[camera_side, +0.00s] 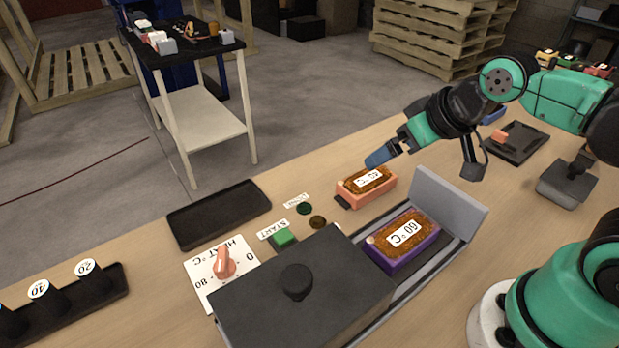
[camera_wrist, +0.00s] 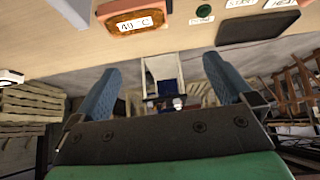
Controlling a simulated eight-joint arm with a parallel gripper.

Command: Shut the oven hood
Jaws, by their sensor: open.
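The oven hood (camera_side: 320,317) is a dark grey box with a round black knob (camera_side: 296,281) on top. It stands at the front end of its track (camera_side: 459,248), clear of the upright grey end plate (camera_side: 440,200). Between hood and plate, a purple-rimmed block (camera_side: 405,240) labelled 60 °C lies uncovered on the track. My gripper (camera_side: 378,158) is in the air beyond the track, above and behind an orange-rimmed block (camera_side: 366,187). Its blue fingers are apart and empty in the wrist view (camera_wrist: 162,85). The hood is not visible in the wrist view.
A green START button (camera_side: 284,237), a heat dial (camera_side: 224,262) and an empty black tray (camera_side: 219,214) lie left of the hood. Black numbered weights (camera_side: 88,279) stand at the far left. A dark tray (camera_side: 515,143) lies at the back right.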

